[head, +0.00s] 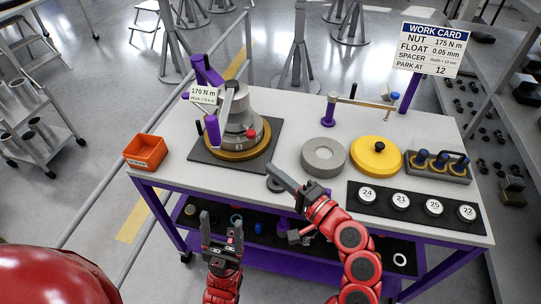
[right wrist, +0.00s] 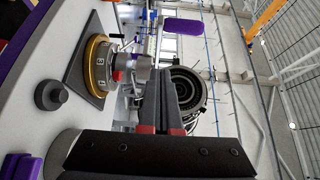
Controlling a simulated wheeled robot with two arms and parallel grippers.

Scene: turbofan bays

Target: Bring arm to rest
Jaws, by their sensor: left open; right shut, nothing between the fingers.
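My right gripper (head: 284,179) is shut with nothing between its fingers. It is above the front part of the white workbench (head: 310,189), near a small dark round piece. In the right wrist view its closed fingers (right wrist: 162,100) point up in the picture. My left gripper (head: 221,232) is open and empty. It is in front of the bench's front edge at the lower left, with its two fingers upright and apart.
A grey-and-gold turbine fixture (head: 240,130) stands on a dark mat. A grey ring (head: 323,157), a yellow disc (head: 376,156), a socket rack (head: 437,166) and a strip of numbered discs (head: 415,208) lie right. An orange bin (head: 145,152) sits left. The dark round piece (right wrist: 50,95) lies near the mat.

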